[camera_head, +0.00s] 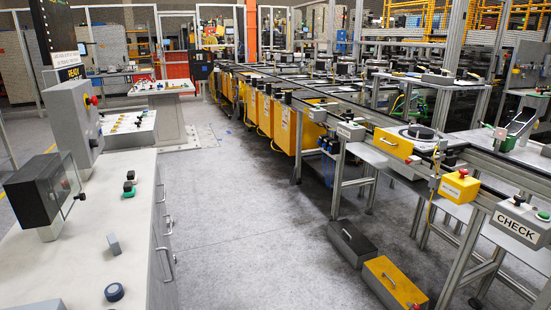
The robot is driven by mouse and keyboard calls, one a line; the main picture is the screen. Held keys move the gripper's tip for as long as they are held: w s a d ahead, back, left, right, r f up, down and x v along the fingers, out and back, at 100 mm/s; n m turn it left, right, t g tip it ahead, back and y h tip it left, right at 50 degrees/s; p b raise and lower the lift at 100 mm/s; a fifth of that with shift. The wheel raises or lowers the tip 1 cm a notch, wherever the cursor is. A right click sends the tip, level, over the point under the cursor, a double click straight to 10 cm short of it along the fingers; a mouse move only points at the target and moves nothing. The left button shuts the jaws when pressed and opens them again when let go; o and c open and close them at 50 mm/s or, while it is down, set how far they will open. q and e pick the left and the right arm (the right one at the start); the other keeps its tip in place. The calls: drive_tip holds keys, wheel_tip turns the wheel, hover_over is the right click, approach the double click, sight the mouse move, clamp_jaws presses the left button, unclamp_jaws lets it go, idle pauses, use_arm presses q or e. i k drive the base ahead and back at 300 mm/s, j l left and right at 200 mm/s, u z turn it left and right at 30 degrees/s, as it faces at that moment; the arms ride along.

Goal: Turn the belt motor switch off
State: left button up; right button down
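A yellow box (459,188) with a red knob (463,173) on top is fixed to the near rail of the conveyor line at the right. A small label on its front is too small to read for certain; it may be the belt motor switch. I cannot tell from here whether it is on or off. Neither of my grippers shows in the head view.
A grey CHECK box (516,222) sits right of the yellow box. A dark box (352,243) and a yellow-topped box (395,284) lie on the floor below the conveyor. A workbench (95,255) runs along the left. The grey floor (240,220) between is clear.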

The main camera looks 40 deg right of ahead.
sight(463, 172)
drive_tip(key=z, duration=2.65)
drive_tip(key=i+j+z, duration=0.45)
drive_tip(key=i+j, duration=0.3)
drive_tip(key=i, duration=0.15)
